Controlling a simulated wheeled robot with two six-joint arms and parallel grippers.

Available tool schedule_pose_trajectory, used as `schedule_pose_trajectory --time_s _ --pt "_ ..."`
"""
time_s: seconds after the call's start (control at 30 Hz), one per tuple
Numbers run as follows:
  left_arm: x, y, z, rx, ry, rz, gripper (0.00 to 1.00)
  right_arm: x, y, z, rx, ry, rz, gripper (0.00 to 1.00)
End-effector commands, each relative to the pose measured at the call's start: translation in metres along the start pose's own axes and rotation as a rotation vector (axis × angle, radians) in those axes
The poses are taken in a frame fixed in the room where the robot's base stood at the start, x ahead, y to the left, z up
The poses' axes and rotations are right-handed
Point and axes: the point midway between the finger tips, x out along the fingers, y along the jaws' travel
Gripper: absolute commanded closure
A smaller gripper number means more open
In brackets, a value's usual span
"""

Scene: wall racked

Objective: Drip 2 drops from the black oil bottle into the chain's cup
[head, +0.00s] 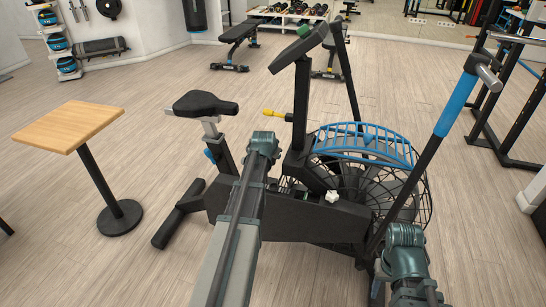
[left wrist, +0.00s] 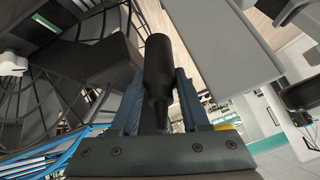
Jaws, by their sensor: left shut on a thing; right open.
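In the left wrist view my left gripper (left wrist: 157,84) is shut on the black oil bottle (left wrist: 158,60). The dark body lies between the two blue-grey fingers and narrows to a neck towards the palm; its true tilt I cannot tell. In the head view my left arm reaches over the exercise bike (head: 320,215), and its gripper and the bottle are hidden beyond its end. My right gripper (head: 378,285) is open, low at the bottom right and partly hidden by its own arm. I cannot make out the chain or its cup; a small white knob-like part (head: 332,196) shows on the frame.
A wooden-topped table (head: 68,127) stands at left. Benches (head: 240,33) stand behind, with open floor between.

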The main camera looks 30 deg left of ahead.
Motion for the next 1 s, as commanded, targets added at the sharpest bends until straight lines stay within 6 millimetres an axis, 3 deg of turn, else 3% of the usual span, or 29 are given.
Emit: schedule_pose_trajectory --time_s 0.03,1.0 --pt "0.007 0.003 0.007 0.006 0.014 -0.013 1.0 0.013 -0.001 -0.001 0.0 0.0 0.0 0.5" --pt "0.052 0.005 0.029 0.114 0.282 -0.258 1.0 0.123 -0.011 -0.007 -0.001 0.0 0.003 0.5"
